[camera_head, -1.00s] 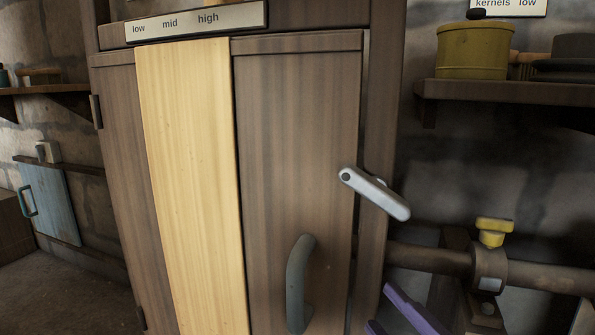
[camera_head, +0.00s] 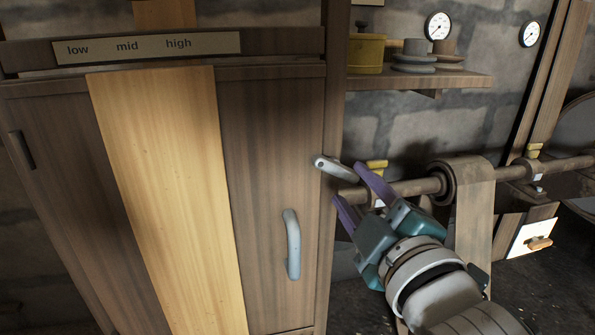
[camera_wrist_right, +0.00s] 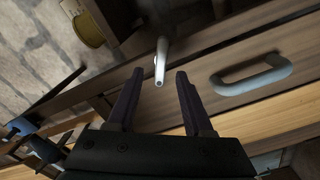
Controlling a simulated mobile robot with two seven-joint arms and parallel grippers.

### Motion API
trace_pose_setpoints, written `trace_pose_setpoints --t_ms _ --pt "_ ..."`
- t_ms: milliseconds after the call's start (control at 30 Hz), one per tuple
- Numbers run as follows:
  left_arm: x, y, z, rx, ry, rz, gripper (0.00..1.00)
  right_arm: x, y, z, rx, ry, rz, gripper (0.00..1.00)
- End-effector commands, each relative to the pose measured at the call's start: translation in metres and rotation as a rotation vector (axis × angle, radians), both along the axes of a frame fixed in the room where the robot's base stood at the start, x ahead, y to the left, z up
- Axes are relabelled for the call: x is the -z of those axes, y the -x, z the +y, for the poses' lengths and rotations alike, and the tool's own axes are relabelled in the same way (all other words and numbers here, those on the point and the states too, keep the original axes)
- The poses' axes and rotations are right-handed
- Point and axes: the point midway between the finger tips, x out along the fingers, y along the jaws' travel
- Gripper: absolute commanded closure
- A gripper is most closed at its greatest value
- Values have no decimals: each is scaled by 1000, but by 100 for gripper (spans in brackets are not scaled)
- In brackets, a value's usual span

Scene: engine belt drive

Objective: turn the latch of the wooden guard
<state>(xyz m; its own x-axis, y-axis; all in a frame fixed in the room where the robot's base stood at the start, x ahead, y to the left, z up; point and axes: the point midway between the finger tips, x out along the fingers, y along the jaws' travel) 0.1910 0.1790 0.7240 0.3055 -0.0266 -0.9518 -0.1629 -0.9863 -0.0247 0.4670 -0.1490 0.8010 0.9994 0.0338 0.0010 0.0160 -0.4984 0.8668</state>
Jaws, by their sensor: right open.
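The wooden guard (camera_head: 272,200) is a tall cabinet-like door with a pale plank beside its dark right panel. Its latch (camera_head: 337,168) is a light metal bar at the panel's right edge, sloping slightly down to the right. My right gripper (camera_head: 352,187) is open, its purple fingers just below and right of the latch in the head view. In the right wrist view the latch (camera_wrist_right: 161,62) points toward the gap between the open fingers (camera_wrist_right: 157,82); I cannot tell whether they touch it. The guard's curved handle (camera_head: 292,245) is below the latch. My left gripper is not in view.
A shaft (camera_head: 412,187) with yellow-topped bearings runs right behind my right gripper. A shelf (camera_head: 455,79) with a yellow pot (camera_head: 366,54) is above. A low/mid/high label (camera_head: 147,47) tops the guard. Open space lies before the panel.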

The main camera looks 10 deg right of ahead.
Motion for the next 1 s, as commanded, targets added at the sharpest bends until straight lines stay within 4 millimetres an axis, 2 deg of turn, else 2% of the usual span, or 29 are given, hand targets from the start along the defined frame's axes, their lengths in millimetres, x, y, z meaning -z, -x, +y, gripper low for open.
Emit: trace_pose_setpoints --t_ms 100,300,633,1000 --pt "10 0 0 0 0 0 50 2 -21 1 -1 0 -3 49" --pt "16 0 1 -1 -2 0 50 2 -41 1 0 0 0 49" --pt "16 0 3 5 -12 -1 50 0 -45 1 0 0 0 49" --pt "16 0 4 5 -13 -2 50 0 -45 1 0 0 0 89"
